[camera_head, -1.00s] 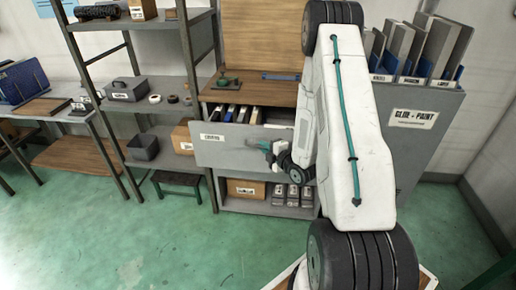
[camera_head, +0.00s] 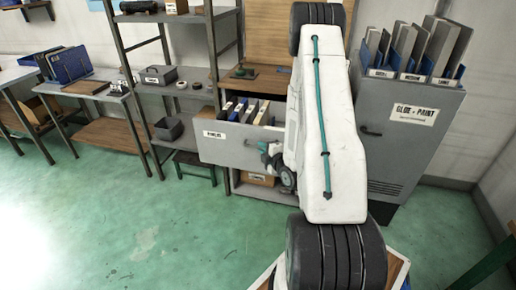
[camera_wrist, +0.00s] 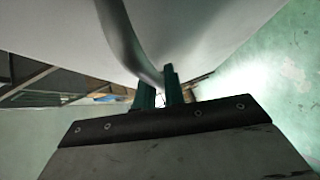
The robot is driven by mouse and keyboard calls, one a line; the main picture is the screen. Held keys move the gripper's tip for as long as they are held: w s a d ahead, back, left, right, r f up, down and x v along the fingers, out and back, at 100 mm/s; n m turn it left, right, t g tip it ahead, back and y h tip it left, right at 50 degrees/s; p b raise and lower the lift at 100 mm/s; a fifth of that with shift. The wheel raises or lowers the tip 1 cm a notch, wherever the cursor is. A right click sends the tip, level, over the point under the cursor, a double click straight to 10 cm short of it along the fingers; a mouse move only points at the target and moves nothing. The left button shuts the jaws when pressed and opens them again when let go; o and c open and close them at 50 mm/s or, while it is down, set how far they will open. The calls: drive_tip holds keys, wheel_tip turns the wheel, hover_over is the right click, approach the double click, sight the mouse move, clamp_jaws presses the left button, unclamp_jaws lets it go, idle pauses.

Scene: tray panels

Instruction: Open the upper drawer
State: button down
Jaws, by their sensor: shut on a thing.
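The upper drawer (camera_head: 225,152) has a grey front with a white label and stands pulled out of the workbench unit in the head view. Several upright panels or binders (camera_head: 250,110) show inside it. My gripper (camera_head: 268,150) is at the right part of the drawer front, and my arm hides what lies beyond it. In the wrist view, the green fingers of my gripper (camera_wrist: 160,88) are shut on the curved grey drawer handle (camera_wrist: 130,40), with the pale drawer front (camera_wrist: 220,30) behind it. The exact contact is partly hidden.
A grey cabinet marked GLUE - PAINT (camera_head: 405,140) stands to the right, with files on top. A metal shelf (camera_head: 165,85) and a table (camera_head: 85,85) stand to the left. A low stool (camera_head: 197,165) is beside the unit. The green floor (camera_head: 130,220) in front is clear.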

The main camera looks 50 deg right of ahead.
drive_tip(key=shift+s+a, duration=0.1)
drive_tip(key=shift+s, duration=0.05)
drive_tip(key=c, duration=1.8)
unclamp_jaws()
drive_tip(key=shift+o, duration=0.2)
drive_tip(key=v, duration=0.7)
drive_tip(key=shift+s+a, duration=0.15)
drive_tip(key=shift+s, duration=0.2)
